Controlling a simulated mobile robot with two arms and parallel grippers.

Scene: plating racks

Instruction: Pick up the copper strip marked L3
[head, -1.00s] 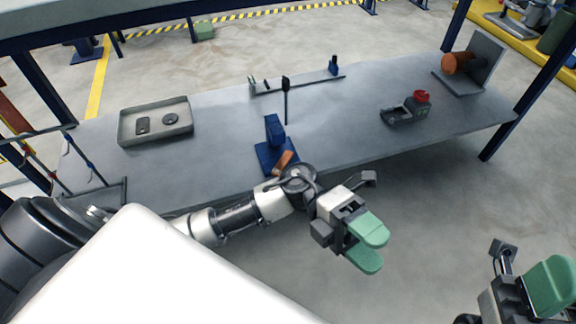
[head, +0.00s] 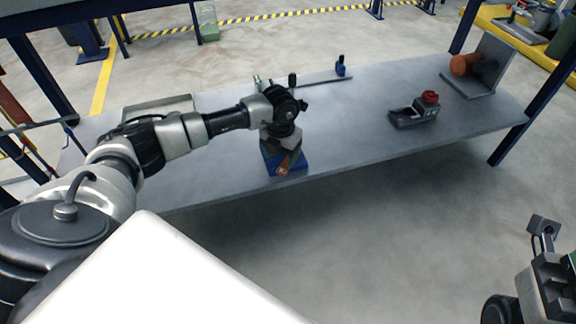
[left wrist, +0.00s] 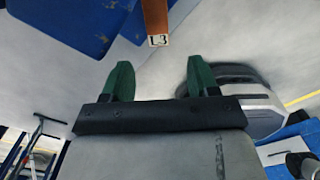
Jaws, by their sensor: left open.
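The copper strip marked L3 (left wrist: 155,16) shows in the left wrist view, with its white L3 label at the near end. It lies beside a blue stand (left wrist: 82,22). In the head view the strip (head: 283,170) leans at the blue stand (head: 298,167) near the table's front edge, partly hidden by my arm. My left gripper (left wrist: 160,80) is open and empty. Its two green fingers point toward the strip, whose labelled end appears in line with the gap, just beyond the tips. My right gripper (head: 552,275) is at the lower right, its fingers mostly cut off.
The grey table (head: 350,140) is clear around the middle. A device with a red knob (head: 415,111) and an angle plate (head: 489,70) with an orange cylinder (head: 464,65) stand to the right. A rail (head: 325,79) lies behind my left arm, which partly hides a tray (head: 158,105).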

